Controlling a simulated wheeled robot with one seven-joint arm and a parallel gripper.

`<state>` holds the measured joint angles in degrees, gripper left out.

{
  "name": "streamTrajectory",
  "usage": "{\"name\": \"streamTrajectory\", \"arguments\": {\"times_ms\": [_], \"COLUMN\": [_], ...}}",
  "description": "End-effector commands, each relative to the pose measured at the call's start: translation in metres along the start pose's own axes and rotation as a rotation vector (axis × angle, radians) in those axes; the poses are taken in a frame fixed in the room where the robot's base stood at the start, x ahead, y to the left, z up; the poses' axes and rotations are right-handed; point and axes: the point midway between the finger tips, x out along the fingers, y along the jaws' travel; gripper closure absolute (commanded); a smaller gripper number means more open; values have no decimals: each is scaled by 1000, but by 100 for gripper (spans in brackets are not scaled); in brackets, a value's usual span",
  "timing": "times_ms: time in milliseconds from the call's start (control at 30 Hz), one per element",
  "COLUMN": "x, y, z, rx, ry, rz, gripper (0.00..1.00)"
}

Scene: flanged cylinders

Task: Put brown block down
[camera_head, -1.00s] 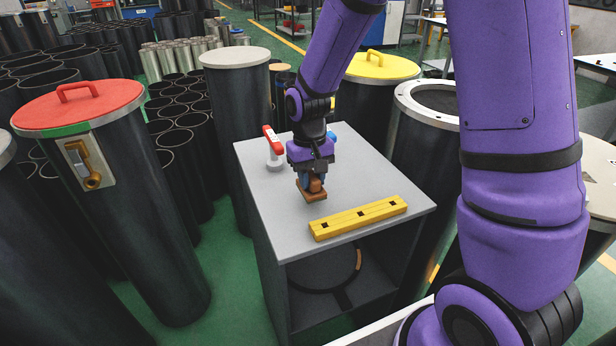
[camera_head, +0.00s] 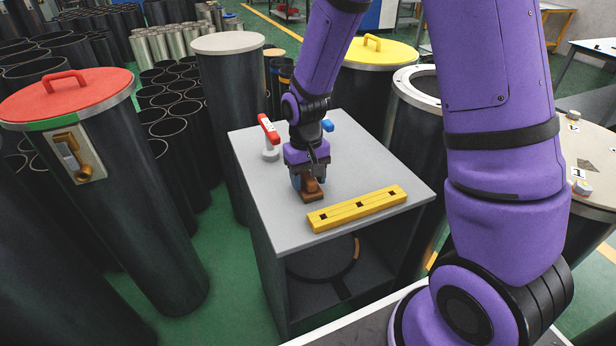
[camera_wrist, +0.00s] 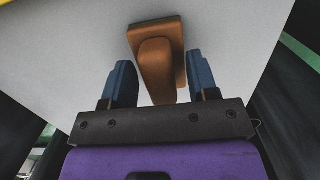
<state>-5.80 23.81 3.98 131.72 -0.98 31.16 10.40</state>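The brown block (camera_head: 312,193), a flat base with a raised grip, is on the grey table top, left of the yellow bar's far side. It appears to rest on the surface. My gripper (camera_head: 309,184) is low over it, pointing down. In the wrist view, the block (camera_wrist: 174,32) lies between and beyond the two blue fingers of my gripper (camera_wrist: 160,85). The fingers are spread, with a clear gap on the right of the grip and a narrow one at most on the left. Part of the block is hidden by the gripper in the head view.
A yellow bar with dark holes (camera_head: 358,209) lies along the table's front. A red-handled item (camera_head: 268,135) stands at the back left; a blue piece (camera_head: 327,126) shows behind my arm. Large dark cylinders, one red-lidded (camera_head: 100,92), surround the table (camera_head: 290,232). The right of the top is clear.

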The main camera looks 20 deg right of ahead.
Motion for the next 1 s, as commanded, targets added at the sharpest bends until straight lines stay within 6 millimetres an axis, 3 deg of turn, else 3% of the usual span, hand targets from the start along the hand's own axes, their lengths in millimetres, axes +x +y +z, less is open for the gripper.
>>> {"name": "streamTrajectory", "arguments": {"times_ms": [200,333,700,1000], "x": [-2,-13,-84,-119], "y": [0,0,0,0], "z": [0,0,-1,0], "rx": [0,0,1,0], "ry": [1,4,6,1], "rz": [0,0,0,0], "gripper": [46,46,46,46]}}
